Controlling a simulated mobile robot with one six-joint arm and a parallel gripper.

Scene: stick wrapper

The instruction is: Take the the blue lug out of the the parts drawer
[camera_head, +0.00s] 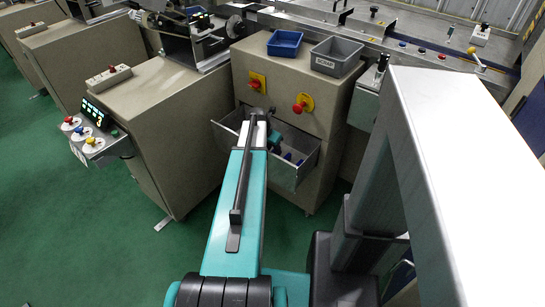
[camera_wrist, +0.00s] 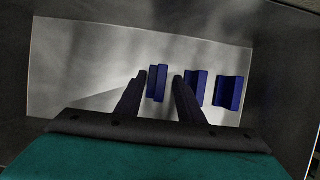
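The parts drawer (camera_head: 304,172) stands pulled out of the beige cabinet in the head view, and my arm reaches down into it. In the wrist view its light grey floor (camera_wrist: 90,65) fills the middle. My gripper (camera_wrist: 159,77) is open, with its two dark fingers apart. A blue lug (camera_wrist: 158,84) shows between the fingertips; I cannot tell whether it lies between them or just beyond. Two more blue lugs (camera_wrist: 197,88) (camera_wrist: 229,92) lie to the right of the right finger.
The drawer walls (camera_wrist: 276,75) enclose my gripper closely. A blue bin (camera_head: 285,43) and a grey bin (camera_head: 336,56) stand on the cabinet top. A machine cabinet (camera_head: 165,120) stands to the left.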

